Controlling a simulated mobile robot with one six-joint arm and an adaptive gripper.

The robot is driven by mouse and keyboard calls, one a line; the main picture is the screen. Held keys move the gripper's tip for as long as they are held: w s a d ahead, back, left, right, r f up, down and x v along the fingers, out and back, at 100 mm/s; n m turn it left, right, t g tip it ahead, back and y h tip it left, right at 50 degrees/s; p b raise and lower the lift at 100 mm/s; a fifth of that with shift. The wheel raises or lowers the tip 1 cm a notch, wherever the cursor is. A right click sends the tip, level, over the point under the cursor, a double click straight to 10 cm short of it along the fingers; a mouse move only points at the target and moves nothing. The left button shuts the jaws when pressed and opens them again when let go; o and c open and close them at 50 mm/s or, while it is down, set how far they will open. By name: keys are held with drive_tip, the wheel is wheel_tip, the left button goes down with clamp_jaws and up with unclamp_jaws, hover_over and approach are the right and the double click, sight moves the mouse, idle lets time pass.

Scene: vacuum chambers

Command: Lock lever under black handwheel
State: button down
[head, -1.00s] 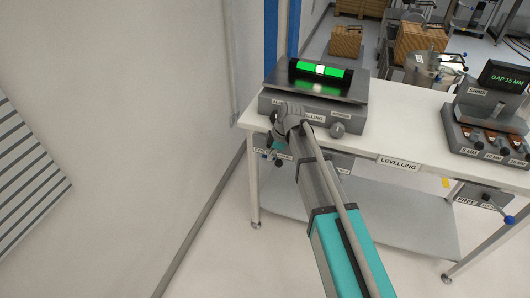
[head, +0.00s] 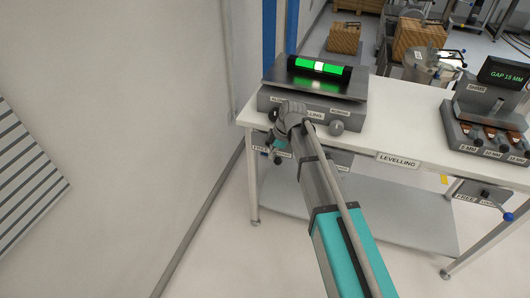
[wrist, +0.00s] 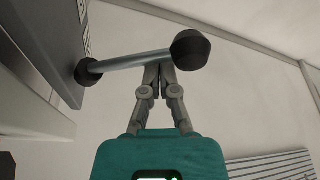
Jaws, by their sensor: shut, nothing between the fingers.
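In the wrist view a lever, a metal rod (wrist: 130,61) with a black ball knob (wrist: 190,49), sticks out from a black hub (wrist: 87,72) on a grey panel. My gripper (wrist: 160,68) is shut and empty, its fingertips right at the rod close to the knob. I cannot tell whether they touch it. In the head view my arm reaches to the front left of the levelling unit (head: 352,88), and its wrist covers part of the unit's front. I cannot make out a black handwheel there; a round grey knob (head: 337,127) shows at the right of that front.
The white bench (head: 390,133) carries the unit and, at right, a shim holder (head: 480,130). A blue-tipped lever (head: 497,209) hangs below the bench at right. A pale wall (head: 130,130) stands close on the left, with open floor between.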

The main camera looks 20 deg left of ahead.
drive_tip(key=shift+a, duration=0.1)
wheel_tip(320, 180, up, 9)
drive_tip(key=p, duration=0.9)
drive_tip(key=shift+s+a+r, duration=0.15)
idle(0.8)
drive_tip(key=s+d+r+m+h+p, duration=0.1)
drive_tip(key=s+d+m+p, duration=0.1)
drive_tip(key=s+d+m, duration=0.2)
drive_tip(key=s+d+r+m+t+h+p, duration=0.1)
drive_tip(key=s+d+m, duration=0.3)
drive_tip(key=d+m, duration=0.7)
drive_tip(key=s+d+r+m+h+p, duration=0.1)
drive_tip(key=d+m, duration=0.6)
drive_tip(key=d, duration=1.6)
drive_tip(key=s+r+p, duration=0.1)
drive_tip(key=s+p, duration=0.1)
drive_tip(key=shift+s+d+r+m+t, duration=0.25)
drive_tip(key=shift+s+r+m+t, duration=0.05)
drive_tip(key=shift+s+m, duration=0.1)
